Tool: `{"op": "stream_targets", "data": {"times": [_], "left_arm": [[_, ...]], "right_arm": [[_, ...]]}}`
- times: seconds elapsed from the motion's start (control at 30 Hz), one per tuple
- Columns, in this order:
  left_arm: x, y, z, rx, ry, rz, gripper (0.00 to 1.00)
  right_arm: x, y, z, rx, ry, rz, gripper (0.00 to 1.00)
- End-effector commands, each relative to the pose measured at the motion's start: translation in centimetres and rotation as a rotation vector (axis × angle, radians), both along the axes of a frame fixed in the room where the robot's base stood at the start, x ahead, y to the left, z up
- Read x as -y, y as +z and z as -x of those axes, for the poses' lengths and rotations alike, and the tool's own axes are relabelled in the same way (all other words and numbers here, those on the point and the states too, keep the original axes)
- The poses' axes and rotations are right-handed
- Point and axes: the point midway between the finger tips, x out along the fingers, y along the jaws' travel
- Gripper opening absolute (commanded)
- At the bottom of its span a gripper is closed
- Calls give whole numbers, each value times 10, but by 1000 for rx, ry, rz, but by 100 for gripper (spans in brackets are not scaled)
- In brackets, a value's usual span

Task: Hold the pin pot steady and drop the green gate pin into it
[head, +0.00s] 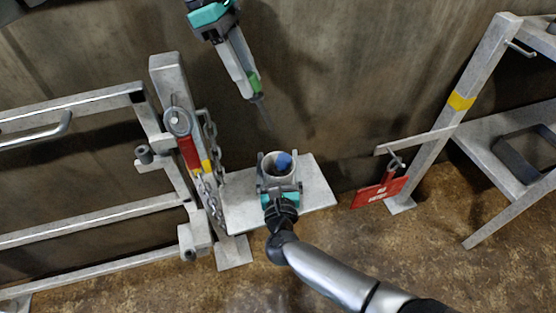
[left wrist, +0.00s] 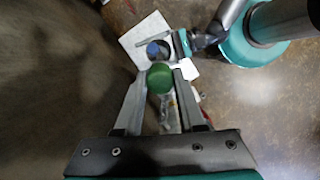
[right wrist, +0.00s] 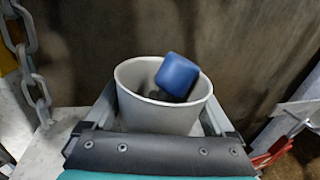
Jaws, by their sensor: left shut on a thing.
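The green gate pin (head: 255,84) has a green head and a thin dark shaft pointing down. My left gripper (head: 252,80) is shut on its head and holds it in the air, above and slightly left of the pot in the head view. In the left wrist view the round green head (left wrist: 159,79) sits between the fingertips. The pin pot (head: 269,172) is a light grey open cup on a pale plate (head: 317,181). My right gripper (head: 278,178) has its fingers on both sides of the pot (right wrist: 160,115), closed against it. A blue-headed piece (right wrist: 177,75) stands tilted inside the pot.
A metal gate post with a hanging chain (head: 212,150) and a red-yellow lever (head: 190,152) stands left of the pot. A red tag (head: 379,193) hangs on a steel frame to the right. The wall is close behind.

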Motion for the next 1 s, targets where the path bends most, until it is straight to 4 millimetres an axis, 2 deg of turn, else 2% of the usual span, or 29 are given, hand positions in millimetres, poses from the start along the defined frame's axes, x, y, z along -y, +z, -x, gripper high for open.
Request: {"op": "stream_targets", "data": {"times": [0.07,0.47,0.67,1.0], "left_arm": [[0,0,0,1,0,1,0],[0,0,0,1,0,1,0],[2,-4,-1,-5,-47,-7,0],[14,-30,-7,-14,-456,-29,0]], "right_arm": [[0,0,0,0,0,0,79],[0,0,0,0,0,0,34],[0,0,0,0,0,0,34],[0,0,0,0,0,1,34]]}}
